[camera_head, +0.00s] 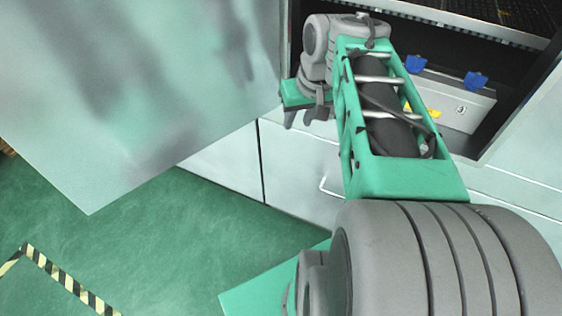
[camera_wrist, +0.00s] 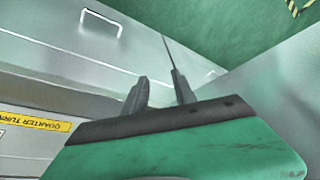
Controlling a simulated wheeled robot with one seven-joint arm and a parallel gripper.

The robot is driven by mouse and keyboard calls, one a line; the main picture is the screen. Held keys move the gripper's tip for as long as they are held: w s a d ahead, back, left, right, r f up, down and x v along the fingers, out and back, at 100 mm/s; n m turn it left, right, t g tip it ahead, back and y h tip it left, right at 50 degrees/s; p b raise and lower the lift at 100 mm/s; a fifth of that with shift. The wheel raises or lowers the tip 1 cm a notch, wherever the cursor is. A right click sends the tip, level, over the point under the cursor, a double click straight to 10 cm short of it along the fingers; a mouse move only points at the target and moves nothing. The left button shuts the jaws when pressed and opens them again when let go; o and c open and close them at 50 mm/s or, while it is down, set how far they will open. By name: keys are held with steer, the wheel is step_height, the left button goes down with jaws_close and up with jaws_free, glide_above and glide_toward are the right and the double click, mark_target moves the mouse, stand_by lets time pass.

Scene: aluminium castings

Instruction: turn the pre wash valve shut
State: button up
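In the head view, a pale valve box (camera_head: 466,108) marked with a circled 3 sits inside the open cabinet. Two blue handles (camera_head: 477,80) stand along its top edge, and a yellow piece shows on its front beside my arm. I cannot tell which handle is the pre wash valve; my arm hides the box's left part. My gripper (camera_head: 303,117) is at the cabinet opening's left edge, left of the box and apart from the visible handles. In the wrist view my gripper (camera_wrist: 160,76) has its two fingers apart with nothing between them.
A large pale door panel (camera_head: 130,90) fills the head view's left. Pale cabinet fronts (camera_head: 225,160) with a bar handle (camera_wrist: 101,22) lie below the opening. A yellow label (camera_wrist: 36,119) reading "quarter turn" shows at the wrist view's left. Green floor (camera_head: 150,240) is clear.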

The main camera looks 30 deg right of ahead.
steer(key=s+a+f+b, duration=0.1)
steer(key=a+f+b, duration=0.3)
steer(key=f, duration=0.4)
steer(key=shift+a+f+n, duration=0.3)
steer(key=shift+a+f, duration=0.05)
steer(key=shift+a, duration=0.3)
steer(key=shift+s, duration=0.1)
steer(key=shift+c, duration=0.3)
